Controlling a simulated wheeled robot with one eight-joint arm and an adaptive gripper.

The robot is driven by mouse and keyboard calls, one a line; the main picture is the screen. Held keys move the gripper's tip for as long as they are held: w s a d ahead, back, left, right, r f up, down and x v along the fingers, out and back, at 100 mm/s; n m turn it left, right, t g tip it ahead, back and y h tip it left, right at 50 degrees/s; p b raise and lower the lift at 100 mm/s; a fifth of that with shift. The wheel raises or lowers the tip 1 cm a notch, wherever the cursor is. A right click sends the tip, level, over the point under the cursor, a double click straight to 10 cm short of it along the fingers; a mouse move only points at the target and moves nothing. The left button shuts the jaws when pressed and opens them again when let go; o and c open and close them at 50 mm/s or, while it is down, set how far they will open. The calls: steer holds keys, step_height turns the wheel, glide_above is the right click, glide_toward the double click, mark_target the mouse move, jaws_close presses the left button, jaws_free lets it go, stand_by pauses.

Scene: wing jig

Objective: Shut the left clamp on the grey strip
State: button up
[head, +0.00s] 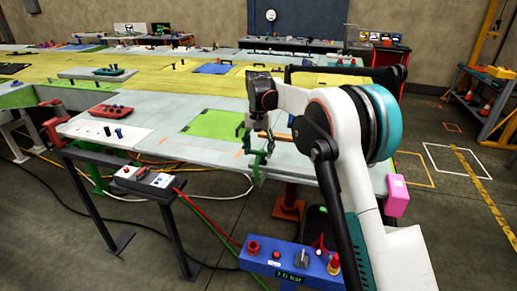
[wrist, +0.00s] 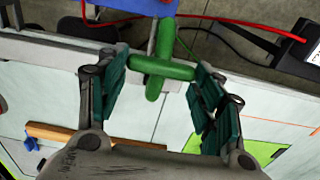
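A green clamp (head: 257,163) stands at the front edge of the grey table (head: 200,155); my gripper (head: 257,137) is just above it. In the wrist view, a green cross-shaped handle (wrist: 160,69) lies between the two dark green finger pads of my gripper (wrist: 160,85). The fingers are open, with a gap visible at the left pad; the right pad is close to the handle's end, and I cannot tell whether they touch. A pale grey strip (wrist: 50,45) runs along the table edge behind the handle. The clamp's jaw is not clearly visible.
A brown bar (wrist: 90,137) lies on the table near my gripper, by a bright green panel (head: 216,124). A blue control box (head: 290,262) stands in front, below the table. Red and green hoses (head: 208,215) cross the floor. A pink block (head: 397,195) is at the right corner.

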steer(key=o, duration=0.3)
steer(key=shift+w+d+f, duration=0.15)
steer(key=shift+w+f, duration=0.05)
steer(key=shift+w, duration=0.15)
steer(key=shift+o, duration=0.2)
steer(key=shift+s+r, duration=0.15)
steer(key=shift+s, duration=0.05)
step_height(320, 180, up, 12)
steer(key=shift+s, duration=0.1)
